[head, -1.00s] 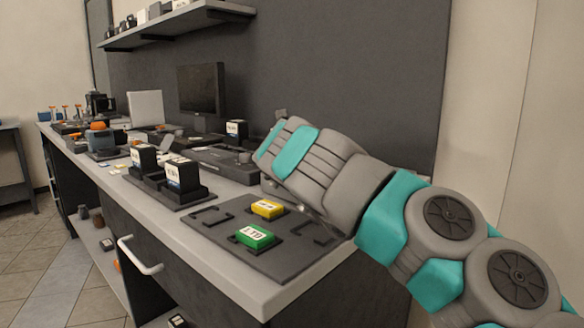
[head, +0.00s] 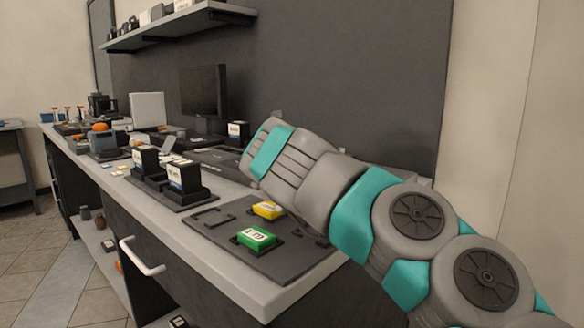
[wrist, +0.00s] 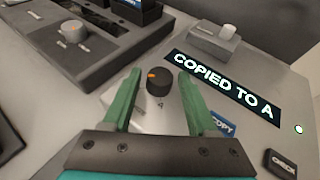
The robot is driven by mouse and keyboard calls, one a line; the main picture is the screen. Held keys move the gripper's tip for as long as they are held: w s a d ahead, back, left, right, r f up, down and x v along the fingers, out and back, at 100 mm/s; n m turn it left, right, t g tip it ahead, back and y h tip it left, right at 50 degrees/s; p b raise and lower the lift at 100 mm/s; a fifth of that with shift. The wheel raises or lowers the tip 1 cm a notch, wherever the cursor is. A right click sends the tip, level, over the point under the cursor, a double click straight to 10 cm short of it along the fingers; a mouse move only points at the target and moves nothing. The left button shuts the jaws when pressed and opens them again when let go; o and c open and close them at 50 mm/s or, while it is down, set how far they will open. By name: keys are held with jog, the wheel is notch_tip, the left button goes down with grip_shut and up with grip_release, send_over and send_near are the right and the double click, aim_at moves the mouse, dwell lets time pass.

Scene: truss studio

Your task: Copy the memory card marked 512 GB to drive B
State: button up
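In the wrist view my gripper (wrist: 158,76) is open. Its two green fingers stand on either side of a black knob (wrist: 158,84) with an orange mark; I cannot tell whether they touch it. A letter beside the knob is too small to read surely. A display (wrist: 222,84) reads "COPIED TO A". A blue "COPY" label (wrist: 222,124) lies right of the right finger, partly hidden. In the head view my arm hides the gripper. A yellow block (head: 268,210) and a green block (head: 256,238) sit on a dark mat (head: 285,265); their labels are unreadable. No 512 GB marking is legible.
In the wrist view, a grey box with a pale knob (wrist: 213,42) and a dark panel with a knob (wrist: 72,32) stand nearby. A small dark labelled piece (wrist: 281,164) is at lower right. In the head view, black units with white labels (head: 184,175) stand left of the mat.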

jog(key=shift+o, duration=0.6)
jog(key=shift+s, duration=0.15)
jog(key=b+v, duration=0.1)
jog(key=v, duration=0.6)
jog(key=shift+s+r, duration=0.15)
jog(key=shift+s, duration=0.1)
